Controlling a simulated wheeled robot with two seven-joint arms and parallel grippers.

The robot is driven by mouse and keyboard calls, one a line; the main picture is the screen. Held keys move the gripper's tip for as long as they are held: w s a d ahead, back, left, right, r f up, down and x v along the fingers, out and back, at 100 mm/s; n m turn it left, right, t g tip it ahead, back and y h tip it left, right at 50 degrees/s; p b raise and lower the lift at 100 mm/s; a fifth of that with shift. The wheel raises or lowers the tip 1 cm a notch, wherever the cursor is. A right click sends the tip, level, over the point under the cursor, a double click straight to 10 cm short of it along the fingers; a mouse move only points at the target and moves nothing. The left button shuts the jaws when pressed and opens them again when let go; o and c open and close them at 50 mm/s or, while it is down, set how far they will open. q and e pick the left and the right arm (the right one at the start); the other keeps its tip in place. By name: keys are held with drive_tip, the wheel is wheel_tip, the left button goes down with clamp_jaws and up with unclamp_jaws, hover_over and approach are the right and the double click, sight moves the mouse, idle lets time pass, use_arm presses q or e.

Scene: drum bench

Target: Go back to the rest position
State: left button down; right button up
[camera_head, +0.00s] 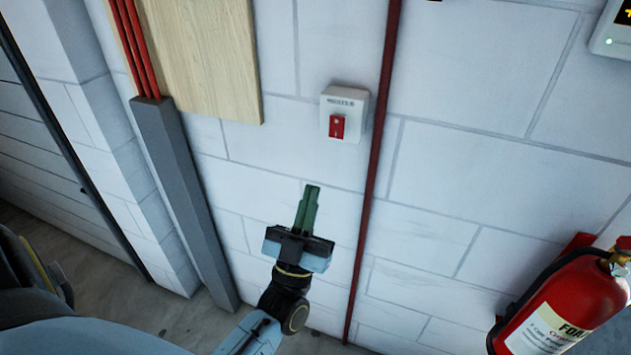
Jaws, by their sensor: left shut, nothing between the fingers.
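My left gripper (311,192) is in the lower middle of the head view, its arm coming up from the bottom. Its green fingers are together, pointing up, with nothing between them. Above it on the white block wall is a white switch box (352,107) with a red rocker (337,127). The fingertips are below the switch in the picture and look apart from it. My right gripper is not in view.
A dark red pipe (378,150) runs down the wall right of the gripper. A grey conduit (180,185) and wooden board (205,55) are at left. A red fire extinguisher (565,305) is at lower right. The wall between is bare.

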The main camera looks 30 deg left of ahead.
use_arm(q)
drive_tip(key=shift+s+f, duration=0.1)
idle(0.5)
drive_tip(key=w+d+f+m+g+h, duration=0.2)
drive_tip(key=f+g+h, duration=0.1)
drive_tip(key=f, duration=0.7)
drive_tip(key=w+d+f+m+g+h, duration=0.1)
drive_tip(key=f+m+g+h, duration=0.15)
drive_tip(key=f, duration=0.75)
drive_tip(key=s+d+f+g+h, duration=0.1)
drive_tip(key=s+f+g, duration=0.25)
drive_tip(key=f, duration=0.55)
drive_tip(key=s+d+f+g+h, duration=0.15)
drive_tip(key=f+g, duration=0.25)
drive_tip(key=f, duration=0.5)
drive_tip(key=s+a+f+g, duration=0.1)
drive_tip(key=s+f+g, duration=0.3)
drive_tip(key=s+f, duration=0.3)
drive_tip(key=s+a+f+g+y, duration=0.1)
drive_tip(key=s+f+g, duration=0.3)
drive_tip(key=s, duration=1.1)
drive_tip(key=s+a+f+g, duration=0.2)
drive_tip(key=s+f+g, duration=0.3)
drive_tip(key=s+f, duration=0.5)
drive_tip(key=shift+s+a+y, duration=0.35)
drive_tip(key=shift+s+y, duration=0.05)
drive_tip(key=shift+m, duration=0.25)
